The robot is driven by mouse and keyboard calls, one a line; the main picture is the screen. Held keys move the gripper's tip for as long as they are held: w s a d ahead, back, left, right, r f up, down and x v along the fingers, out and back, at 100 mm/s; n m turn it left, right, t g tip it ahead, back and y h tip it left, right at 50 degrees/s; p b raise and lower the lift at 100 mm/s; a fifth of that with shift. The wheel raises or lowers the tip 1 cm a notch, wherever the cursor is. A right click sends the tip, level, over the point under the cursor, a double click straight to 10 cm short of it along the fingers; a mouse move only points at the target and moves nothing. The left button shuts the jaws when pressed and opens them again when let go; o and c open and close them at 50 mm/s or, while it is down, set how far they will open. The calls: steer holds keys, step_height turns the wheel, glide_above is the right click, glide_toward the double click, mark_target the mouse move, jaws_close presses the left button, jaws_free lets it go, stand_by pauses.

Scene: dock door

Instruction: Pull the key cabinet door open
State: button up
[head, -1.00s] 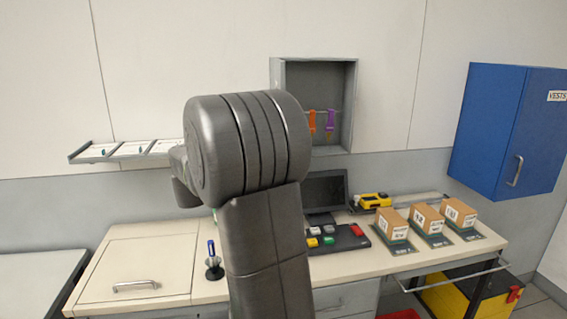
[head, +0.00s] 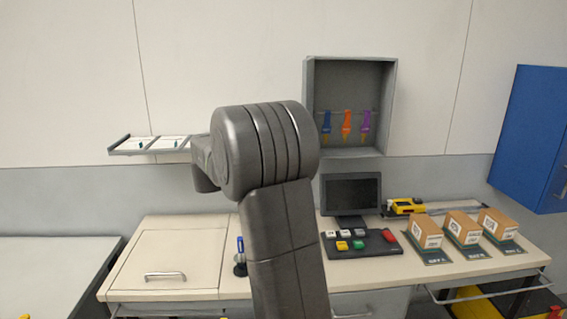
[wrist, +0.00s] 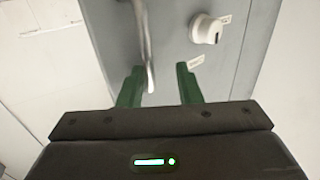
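A grey open-fronted cabinet (head: 350,151) with blue, orange and purple key tags (head: 346,122) hangs on the wall, right of my arm in the head view. No door shows across its front. In the wrist view, a grey panel (wrist: 115,30) carries a bar handle (wrist: 143,40) and a white round knob (wrist: 206,29) with small labels. I cannot tell whether this panel is the cabinet's door. My gripper (wrist: 158,85) is open, with its green fingers apart. The handle's lower end appears between them, close to the left finger; contact is unclear. My arm hides the gripper in the head view.
Below is a desk (head: 225,292) with a monitor (head: 351,193), a button panel (head: 361,242), several small boxes (head: 464,229) and a pen holder (head: 240,265). A wall tray (head: 150,145) is left of my arm. A blue cabinet (head: 530,140) hangs at right.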

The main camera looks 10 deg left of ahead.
steer(key=shift+w, duration=0.1)
steer(key=shift+f, duration=0.1)
stand_by(0.5)
steer(key=shift+a, duration=0.1)
steer(key=b+v, duration=0.3)
steer(key=v, duration=1)
steer(key=shift+s+a, duration=0.2)
steer(key=shift+s, duration=0.2)
